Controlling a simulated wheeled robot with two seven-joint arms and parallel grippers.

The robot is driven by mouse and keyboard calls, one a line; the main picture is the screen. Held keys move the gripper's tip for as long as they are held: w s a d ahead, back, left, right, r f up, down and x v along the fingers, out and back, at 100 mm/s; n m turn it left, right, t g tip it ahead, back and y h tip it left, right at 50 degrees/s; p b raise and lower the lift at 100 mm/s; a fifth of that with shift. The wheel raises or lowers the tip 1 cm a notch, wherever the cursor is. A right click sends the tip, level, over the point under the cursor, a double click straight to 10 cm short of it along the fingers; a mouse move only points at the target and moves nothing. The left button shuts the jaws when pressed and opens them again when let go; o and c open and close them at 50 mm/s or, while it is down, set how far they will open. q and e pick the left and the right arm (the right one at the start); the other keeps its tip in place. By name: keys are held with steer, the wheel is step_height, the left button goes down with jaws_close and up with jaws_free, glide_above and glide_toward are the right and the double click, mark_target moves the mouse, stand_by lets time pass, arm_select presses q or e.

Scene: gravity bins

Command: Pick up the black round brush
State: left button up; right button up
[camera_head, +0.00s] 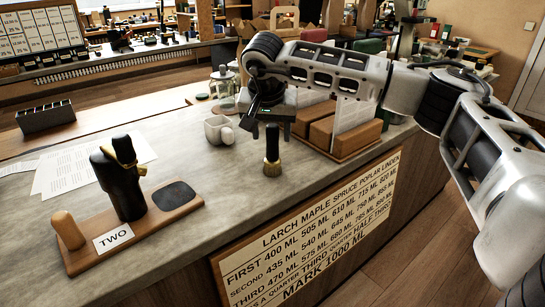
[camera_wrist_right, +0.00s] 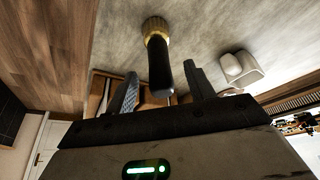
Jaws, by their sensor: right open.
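The black round brush (camera_head: 272,143) stands upright on the grey counter, near its front edge, with its golden bristle end down and black handle up. My right gripper (camera_head: 267,108) is directly above the handle in the head view. In the right wrist view the brush (camera_wrist_right: 159,58) shows with its handle top between the two open fingers of the right gripper (camera_wrist_right: 162,72). The fingers appear apart from the handle; how deep it sits between them is hard to tell. My left gripper is not in view.
A white mug (camera_head: 218,131) stands close left of the brush. Brown boxes (camera_head: 340,135) on a wooden tray are close right. A glass jar (camera_head: 223,88) stands behind. A wooden board (camera_head: 155,222) with a black gold-banded object (camera_head: 124,188) and a "TWO" card is front left.

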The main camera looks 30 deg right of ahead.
mark_target(273, 141)
steer(key=p+x, duration=0.1)
steer(key=x, duration=0.3)
steer(key=shift+w+d+f, duration=0.15)
steer(key=shift+w+d, duration=0.05)
steer(key=shift+d, duration=0.05)
steer(key=shift+w+d+f, duration=0.1)
steer(key=shift+f, duration=0.2)
steer(key=shift+c, duration=0.3)
steer(key=c, duration=1.1)
steer(key=shift+r, duration=0.15)
